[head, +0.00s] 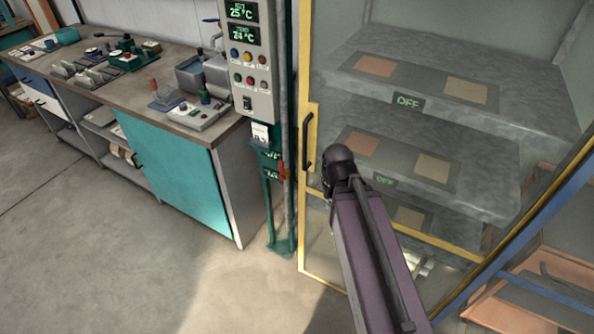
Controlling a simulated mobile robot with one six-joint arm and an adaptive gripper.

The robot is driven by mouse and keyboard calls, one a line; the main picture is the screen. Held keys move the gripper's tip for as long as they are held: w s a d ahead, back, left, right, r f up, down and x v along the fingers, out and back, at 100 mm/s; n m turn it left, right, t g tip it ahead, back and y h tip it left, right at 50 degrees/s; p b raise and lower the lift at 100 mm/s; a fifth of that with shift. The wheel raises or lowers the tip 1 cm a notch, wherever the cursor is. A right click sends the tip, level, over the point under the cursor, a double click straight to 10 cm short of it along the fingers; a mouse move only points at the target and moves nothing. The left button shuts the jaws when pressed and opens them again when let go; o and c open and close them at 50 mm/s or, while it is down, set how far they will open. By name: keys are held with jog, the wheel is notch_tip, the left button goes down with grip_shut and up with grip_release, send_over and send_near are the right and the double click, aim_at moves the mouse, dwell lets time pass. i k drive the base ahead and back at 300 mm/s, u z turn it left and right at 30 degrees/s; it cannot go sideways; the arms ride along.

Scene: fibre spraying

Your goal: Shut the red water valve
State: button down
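A small red part, which looks like the red valve handle (282,171), shows on the thin pipes between the workbench and the glass-fronted cabinet. It is small, and I cannot tell whether it is open or shut. My arm rises from the bottom right and ends in view at a dark joint, to the right of the red handle and apart from it in the picture. No gripper fingers show, so I cannot tell where my gripper is.
A glass-fronted cabinet (303,230) with a yellow frame and dark handle stands behind my arm. Left of the pipes is a control box (247,103) with displays and buttons. A workbench (120,95) bearing tools runs left. The floor (120,250) in front is clear.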

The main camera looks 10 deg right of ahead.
aim_at(281, 177)
jog(key=z, duration=0.15)
jog(key=k, duration=1.45)
jog(key=u, duration=0.55)
jog(key=i, duration=1)
jog(key=u, duration=0.05)
